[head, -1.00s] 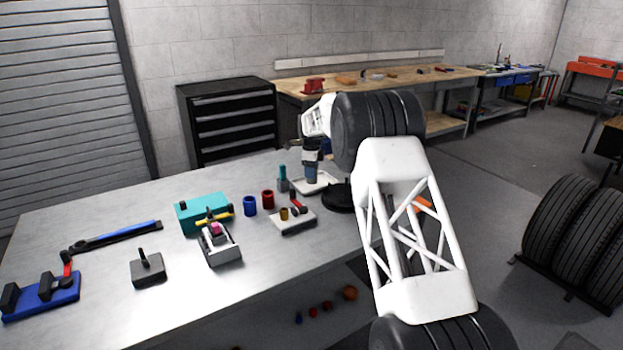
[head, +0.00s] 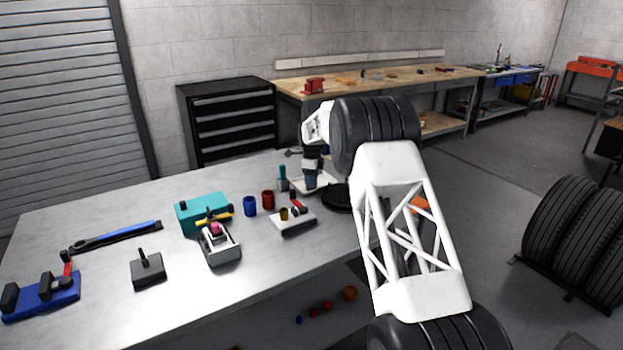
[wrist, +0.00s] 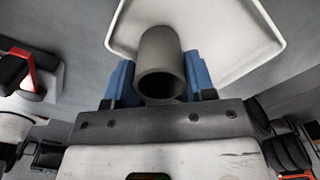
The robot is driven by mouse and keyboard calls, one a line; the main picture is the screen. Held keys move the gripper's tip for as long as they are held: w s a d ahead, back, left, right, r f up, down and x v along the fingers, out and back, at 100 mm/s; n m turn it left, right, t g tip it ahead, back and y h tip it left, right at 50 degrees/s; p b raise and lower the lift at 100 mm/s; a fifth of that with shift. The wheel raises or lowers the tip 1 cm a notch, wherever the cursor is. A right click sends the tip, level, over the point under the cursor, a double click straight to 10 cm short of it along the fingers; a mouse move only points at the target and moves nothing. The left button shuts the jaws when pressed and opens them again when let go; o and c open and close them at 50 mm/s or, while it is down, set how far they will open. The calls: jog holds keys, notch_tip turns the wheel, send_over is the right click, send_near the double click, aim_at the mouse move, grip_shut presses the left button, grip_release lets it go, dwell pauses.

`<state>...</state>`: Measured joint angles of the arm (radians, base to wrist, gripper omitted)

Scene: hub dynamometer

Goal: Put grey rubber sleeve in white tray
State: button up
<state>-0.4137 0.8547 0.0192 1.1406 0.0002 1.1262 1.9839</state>
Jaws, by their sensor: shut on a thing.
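The grey rubber sleeve (wrist: 161,55) is a hollow tube held between the blue fingers of my gripper (wrist: 160,82) in the wrist view, its open end facing the camera. The white tray (wrist: 225,35) lies behind and below the sleeve in that view, and the sleeve overlaps its area. In the head view my gripper (head: 310,180) points down over the white tray (head: 328,181) at the far part of the bench. I cannot make out the sleeve in the head view. Whether it touches the tray floor is unclear.
A white fixture (head: 293,224) with small parts is in front. A black round base (head: 337,199) is to the right.

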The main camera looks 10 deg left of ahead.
jog(key=shift+f, duration=0.1)
jog(key=o, duration=0.9)
jog(key=shift+c, duration=0.2)
notch_tip(320, 180, up, 12)
dwell(0.4)
dwell(0.5)
